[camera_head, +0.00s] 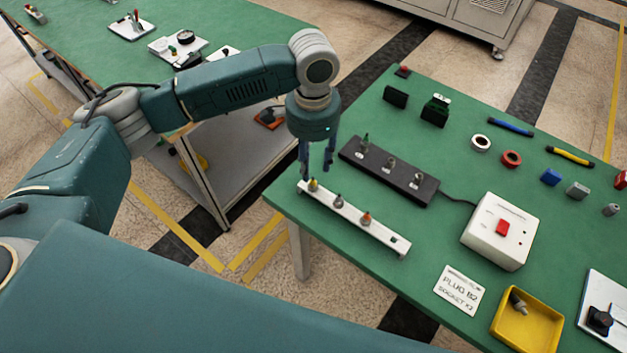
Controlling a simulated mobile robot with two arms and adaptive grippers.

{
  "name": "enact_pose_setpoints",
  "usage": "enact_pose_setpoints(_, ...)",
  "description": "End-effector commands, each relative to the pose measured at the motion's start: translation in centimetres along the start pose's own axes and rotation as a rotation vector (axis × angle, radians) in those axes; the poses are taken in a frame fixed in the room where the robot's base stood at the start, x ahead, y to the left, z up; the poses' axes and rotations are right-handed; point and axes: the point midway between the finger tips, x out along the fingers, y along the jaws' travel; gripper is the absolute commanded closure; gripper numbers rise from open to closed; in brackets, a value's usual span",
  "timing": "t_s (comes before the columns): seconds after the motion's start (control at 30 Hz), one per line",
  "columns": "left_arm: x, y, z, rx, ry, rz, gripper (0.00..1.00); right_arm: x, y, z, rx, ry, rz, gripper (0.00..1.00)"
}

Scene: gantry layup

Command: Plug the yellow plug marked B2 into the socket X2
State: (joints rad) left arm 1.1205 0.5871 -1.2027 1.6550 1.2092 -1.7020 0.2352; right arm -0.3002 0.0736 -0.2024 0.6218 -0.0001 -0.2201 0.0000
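The yellow plug (313,186) stands upright at the left end of a white rack (384,234) on the green table. The rack also holds a grey plug (338,201) and a red plug (367,218); their marks are too small to read. Behind it lies a black socket strip (431,191) with several fittings in a row; the middle one (391,164) may be X2, but I cannot read its label surely. My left gripper (317,172) points down, fingers apart, over the rack's left end near the yellow plug. Whether the fingers straddle the plug is unclear. My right gripper is out of view.
A white box with a red switch (502,228) is cabled to the strip. A card (459,290) reads "PLUG B2 SOCKET X2". A yellow tray (549,325) holds a grey plug. Rings, blocks and tools lie at the back right. Another green table (82,47) stands behind.

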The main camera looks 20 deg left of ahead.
Motion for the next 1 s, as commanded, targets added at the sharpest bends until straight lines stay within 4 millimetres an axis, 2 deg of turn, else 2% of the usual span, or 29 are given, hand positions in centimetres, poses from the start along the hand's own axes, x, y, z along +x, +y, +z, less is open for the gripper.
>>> enact_pose_setpoints(0.1, 1.1, 0.0, 0.0, 0.000, 0.000, -0.001, 0.64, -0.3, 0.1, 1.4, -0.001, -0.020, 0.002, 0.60)
enact_pose_setpoints(0.17, 1.4, -0.1, 0.0, 0.000, 0.000, -0.001, 0.64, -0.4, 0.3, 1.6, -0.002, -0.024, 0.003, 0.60)
enact_pose_setpoints(0.5, 5.8, -0.1, 0.0, 0.001, 0.000, -0.001, 0.64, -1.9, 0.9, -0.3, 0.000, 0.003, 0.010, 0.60)
enact_pose_setpoints(0.8, 6.6, -0.2, 0.0, 0.002, 0.002, -0.003, 0.64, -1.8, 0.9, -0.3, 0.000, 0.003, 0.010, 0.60)
enact_pose_setpoints(1.0, 6.6, -0.2, 0.0, 0.002, 0.002, -0.002, 1.00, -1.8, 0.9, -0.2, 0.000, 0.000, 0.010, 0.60)
